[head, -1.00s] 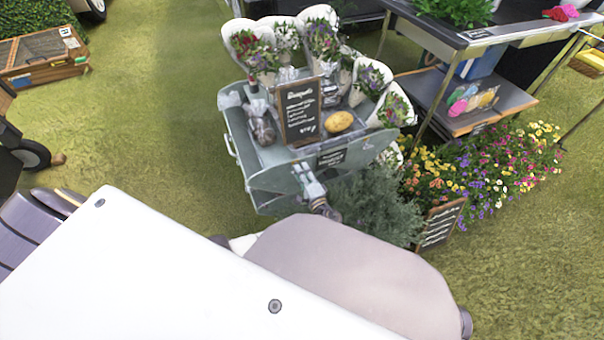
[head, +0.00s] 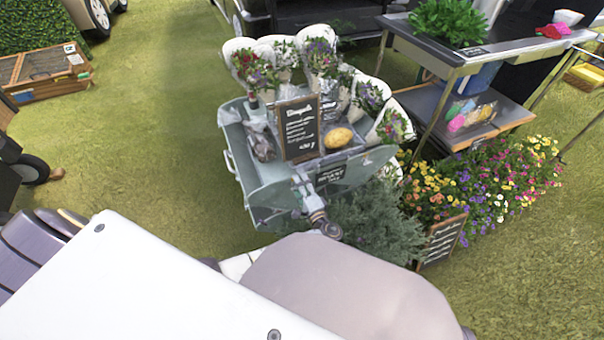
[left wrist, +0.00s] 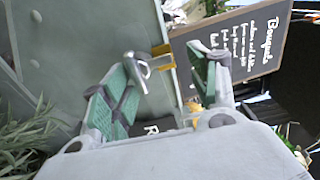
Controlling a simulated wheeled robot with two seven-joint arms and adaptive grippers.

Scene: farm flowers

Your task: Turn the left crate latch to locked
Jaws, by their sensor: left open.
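My left gripper (head: 302,184) is at the near side of a grey-green metal cart (head: 270,196), left of its small dark sign (head: 331,175). In the left wrist view the gripper (left wrist: 160,60) is open, with its green-padded fingers spread apart. A silver lever (left wrist: 139,68), which looks like the latch, shows between the fingers, nearer the left one. A brass-coloured bracket (left wrist: 163,50) is beside it on the grey-green panel (left wrist: 85,45). The fingers do not appear closed on the lever. In the head view the latch is too small to make out. My right gripper is not in view.
A chalkboard (head: 297,128), a yellow oval item (head: 338,137) and wrapped bouquets (head: 368,95) stand on the cart. Bushy greenery (head: 375,215) and flowers (head: 490,195) crowd its right side. Grass (head: 140,130) left of the cart is clear.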

